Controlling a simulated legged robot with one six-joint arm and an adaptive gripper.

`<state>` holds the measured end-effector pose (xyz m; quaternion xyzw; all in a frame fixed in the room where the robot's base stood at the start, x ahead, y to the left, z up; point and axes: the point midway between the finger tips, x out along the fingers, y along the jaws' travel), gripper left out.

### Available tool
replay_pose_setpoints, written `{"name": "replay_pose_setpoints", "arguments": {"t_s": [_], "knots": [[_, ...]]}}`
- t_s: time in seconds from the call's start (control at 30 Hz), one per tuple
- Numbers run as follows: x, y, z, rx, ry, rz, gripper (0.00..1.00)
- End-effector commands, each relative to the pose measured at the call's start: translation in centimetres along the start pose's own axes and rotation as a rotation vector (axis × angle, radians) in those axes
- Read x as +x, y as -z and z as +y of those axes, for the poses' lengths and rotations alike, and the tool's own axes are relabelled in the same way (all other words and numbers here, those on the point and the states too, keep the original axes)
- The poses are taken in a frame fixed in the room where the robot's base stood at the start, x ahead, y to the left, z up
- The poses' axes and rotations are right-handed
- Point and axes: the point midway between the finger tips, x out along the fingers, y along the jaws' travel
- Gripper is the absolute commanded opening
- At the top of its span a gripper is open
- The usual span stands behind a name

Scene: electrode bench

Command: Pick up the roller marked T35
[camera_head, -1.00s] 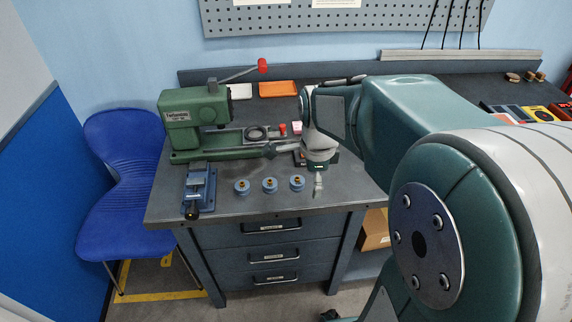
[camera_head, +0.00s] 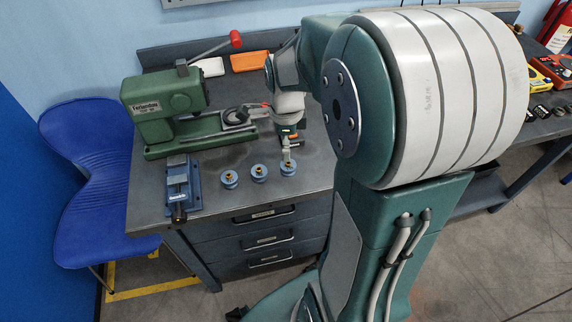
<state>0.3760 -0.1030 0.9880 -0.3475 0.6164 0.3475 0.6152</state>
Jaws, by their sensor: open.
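Three small blue rollers with brass-coloured centres stand in a row near the front edge of the bench: a left roller (camera_head: 229,179), a middle roller (camera_head: 259,173) and a right roller (camera_head: 288,168). Their markings are too small to read, so I cannot tell which one is T35. My gripper (camera_head: 287,157) points down just above the right roller, with its tips over or close to the roller's centre. Whether it touches the roller cannot be made out. The gripper is open and small in this view.
A green machine (camera_head: 165,105) with a red-knobbed lever stands at the back left. A blue vise (camera_head: 181,187) sits left of the rollers. An orange tray (camera_head: 249,61) and a white tray (camera_head: 208,67) lie behind. My arm covers much of the right side.

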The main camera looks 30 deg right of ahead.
Motion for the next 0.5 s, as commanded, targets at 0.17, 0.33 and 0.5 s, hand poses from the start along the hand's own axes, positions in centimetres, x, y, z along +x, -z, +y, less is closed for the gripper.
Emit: {"name": "replay_pose_setpoints", "arguments": {"t_s": [0.17,0.33,0.5], "knots": [[2.5,0.0,0.0,-0.001,-0.002,0.000,0.99],[3.9,0.1,0.0,0.000,-0.002,0.001,0.99],[6.6,0.3,-0.1,-0.001,-0.005,0.001,0.99]]}}
